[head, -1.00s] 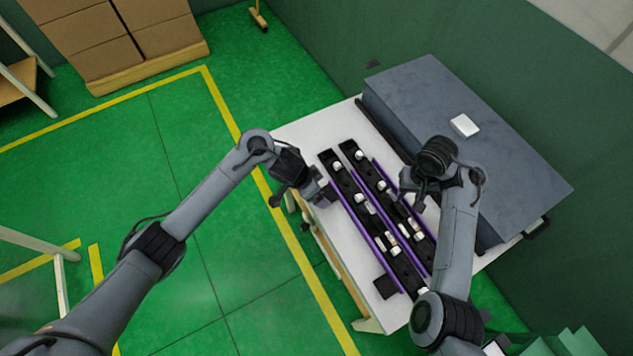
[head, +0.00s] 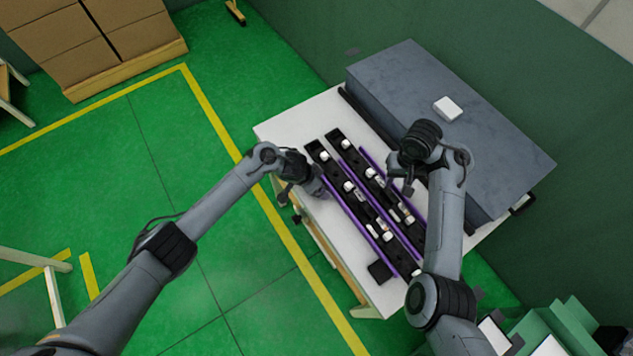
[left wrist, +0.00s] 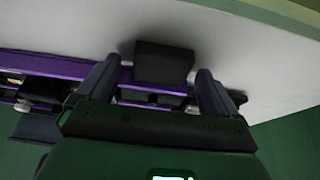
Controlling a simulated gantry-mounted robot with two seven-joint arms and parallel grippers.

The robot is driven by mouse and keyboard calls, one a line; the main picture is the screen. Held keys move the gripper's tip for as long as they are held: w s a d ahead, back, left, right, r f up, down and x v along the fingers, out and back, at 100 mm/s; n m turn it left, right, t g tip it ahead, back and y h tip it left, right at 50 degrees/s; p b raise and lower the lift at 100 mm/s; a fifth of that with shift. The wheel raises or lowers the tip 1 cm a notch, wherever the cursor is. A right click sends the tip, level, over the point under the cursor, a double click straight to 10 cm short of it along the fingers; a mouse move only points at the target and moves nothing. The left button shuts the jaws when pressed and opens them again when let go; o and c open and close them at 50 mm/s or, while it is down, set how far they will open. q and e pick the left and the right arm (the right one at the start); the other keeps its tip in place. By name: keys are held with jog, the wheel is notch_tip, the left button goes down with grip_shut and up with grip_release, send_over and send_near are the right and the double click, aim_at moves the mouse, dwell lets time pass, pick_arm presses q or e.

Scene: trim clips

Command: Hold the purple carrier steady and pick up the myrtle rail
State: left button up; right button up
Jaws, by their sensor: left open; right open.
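The purple carrier (head: 346,204) is a long assembly with purple edges lying diagonally on the white table, with black bars and several white clips along it. I cannot pick out a separate myrtle rail by colour; the long bars (head: 336,136) look black. My left gripper (head: 322,188) is at the carrier's left side, partly hidden by its own wrist. In the left wrist view its two fingers (left wrist: 158,85) are apart, with a black block (left wrist: 165,62) between them and the purple edge (left wrist: 60,66) beside it. My right gripper (head: 400,186) is open and empty above the carrier's right side.
A large grey case (head: 480,140) with a small white box (head: 447,108) on it fills the table's far right. The white table top (head: 290,120) is bare at the upper left. Cardboard boxes (head: 90,35) stand far off, and green bins (head: 565,330) are at lower right.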

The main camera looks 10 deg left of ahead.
pick_arm(q)
jog(key=shift+w+f, duration=0.1)
jog(key=shift+f, duration=0.1)
jog(key=c, duration=1.3)
pick_arm(e)
jog(key=shift+o, duration=0.4)
jog(key=o, duration=0.9)
jog(key=shift+o, duration=0.2)
